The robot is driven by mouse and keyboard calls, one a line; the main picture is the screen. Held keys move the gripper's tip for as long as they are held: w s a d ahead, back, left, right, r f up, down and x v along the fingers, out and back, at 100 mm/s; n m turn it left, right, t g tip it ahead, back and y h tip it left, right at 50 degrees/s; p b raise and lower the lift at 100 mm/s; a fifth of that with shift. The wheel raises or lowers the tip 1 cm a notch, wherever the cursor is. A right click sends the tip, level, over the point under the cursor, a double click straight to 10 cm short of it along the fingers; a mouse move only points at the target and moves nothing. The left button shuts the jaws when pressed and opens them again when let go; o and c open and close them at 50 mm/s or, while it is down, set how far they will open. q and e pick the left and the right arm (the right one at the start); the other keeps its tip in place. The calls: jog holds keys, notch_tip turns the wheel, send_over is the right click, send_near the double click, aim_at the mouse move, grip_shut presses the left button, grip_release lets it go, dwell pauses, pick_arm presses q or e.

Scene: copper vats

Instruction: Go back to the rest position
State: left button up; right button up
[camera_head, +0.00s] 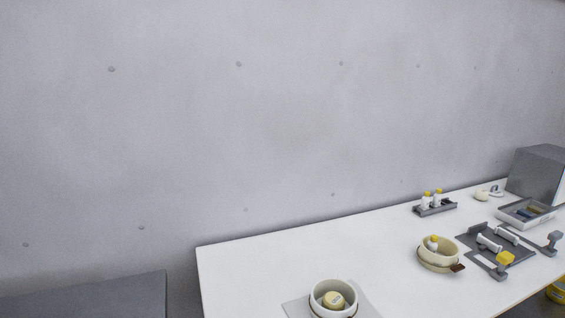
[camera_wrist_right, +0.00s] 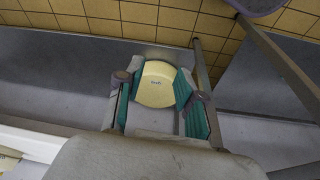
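My grippers are not in the head view. In the right wrist view my right gripper (camera_wrist_right: 159,88) has its teal-padded fingers on either side of a cream rounded block (camera_wrist_right: 158,82) with small dark lettering. The pads touch its sides, and it is held clear of the floor. My left gripper is not seen in either view.
In the head view a white table (camera_head: 290,262) runs along a grey wall. It bears a white pot (camera_head: 319,307) with a yellow item inside, a cream bowl (camera_head: 437,264) with a small bottle, a bottle rack (camera_head: 436,211), a tray (camera_head: 510,220) and a grey box (camera_head: 538,175). The table's left part is clear.

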jog(key=s+d+f+g, duration=0.1)
jog(key=s+f, duration=0.4)
jog(key=f, duration=0.8)
jog(key=s+d+f, duration=0.1)
jog(key=s+f, duration=0.5)
jog(key=f, duration=0.6)
jog(key=s+d+f+g+b, duration=0.1)
jog(key=s+f, duration=0.4)
jog(key=s, duration=0.3)
jog(key=shift+s+d+f, duration=0.15)
jog(key=shift+s+f, duration=0.1)
jog(key=shift+s, duration=0.05)
